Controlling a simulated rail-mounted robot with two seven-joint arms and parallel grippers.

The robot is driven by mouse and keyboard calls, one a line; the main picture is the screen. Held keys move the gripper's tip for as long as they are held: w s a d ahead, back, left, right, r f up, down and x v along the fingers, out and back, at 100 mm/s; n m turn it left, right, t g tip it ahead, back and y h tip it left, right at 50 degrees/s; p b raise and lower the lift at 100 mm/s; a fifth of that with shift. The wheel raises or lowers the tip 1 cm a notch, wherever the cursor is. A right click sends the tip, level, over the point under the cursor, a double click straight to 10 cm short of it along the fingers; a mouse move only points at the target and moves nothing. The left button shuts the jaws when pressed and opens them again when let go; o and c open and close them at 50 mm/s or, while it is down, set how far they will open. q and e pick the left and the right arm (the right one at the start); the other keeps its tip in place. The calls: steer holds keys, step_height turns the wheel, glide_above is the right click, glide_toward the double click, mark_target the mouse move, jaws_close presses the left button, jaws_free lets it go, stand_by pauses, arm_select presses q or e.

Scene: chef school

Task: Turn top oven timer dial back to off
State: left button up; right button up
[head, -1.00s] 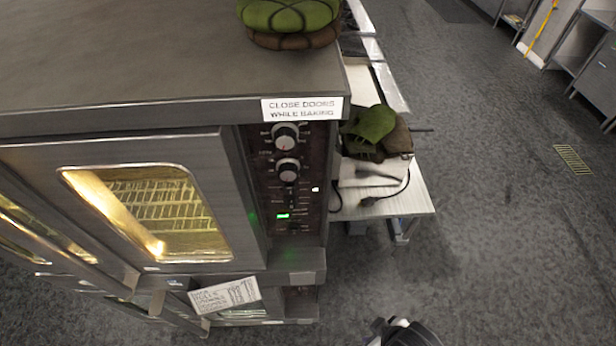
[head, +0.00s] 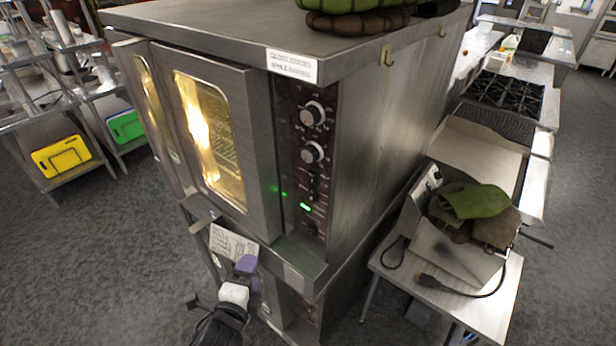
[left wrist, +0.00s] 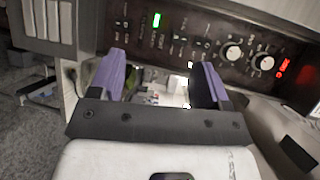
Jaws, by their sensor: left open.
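The top oven's dark control panel (head: 301,140) carries an upper dial (head: 313,114) and a lower dial (head: 312,152); I cannot read which is the timer. In the left wrist view the lower dial (left wrist: 234,53) and upper dial (left wrist: 262,59) are right of the fingers. A green light (head: 305,206) glows low on the panel. My left gripper (head: 247,272), with purple fingers, is open and empty, below and left of the dials, near the lower oven's front. In the left wrist view my gripper (left wrist: 160,75) points at the panel, apart from both dials. My right gripper is not in view.
The upper oven door (head: 215,135) is shut, its window lit. A label (head: 232,243) hangs below it. A stove (head: 505,92) stands behind. Floor at left is clear.

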arm_select(q)
steer(key=w+d+r+m+t+h+b, duration=0.2)
steer(key=w+d+r+m+t+h, duration=0.1)
steer(key=w+r+m, duration=0.3)
steer(key=m+h+b, duration=0.3)
steer(key=m+h, duration=0.3)
steer(key=m, duration=0.7)
glide_toward(307, 158)
steer(key=shift+t, duration=0.3)
steer(key=p+x, duration=0.2)
steer(key=x, duration=0.5)
steer(key=shift+d, duration=0.2)
steer(key=shift+x, duration=0.9)
steer(key=shift+w+p, duration=0.25)
steer(key=shift+p, duration=0.05)
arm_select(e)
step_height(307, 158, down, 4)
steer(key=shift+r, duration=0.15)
arm_select(q)
steer(key=shift+c, duration=0.3)
steer(key=c, duration=0.9)
steer(key=shift+o, duration=0.2)
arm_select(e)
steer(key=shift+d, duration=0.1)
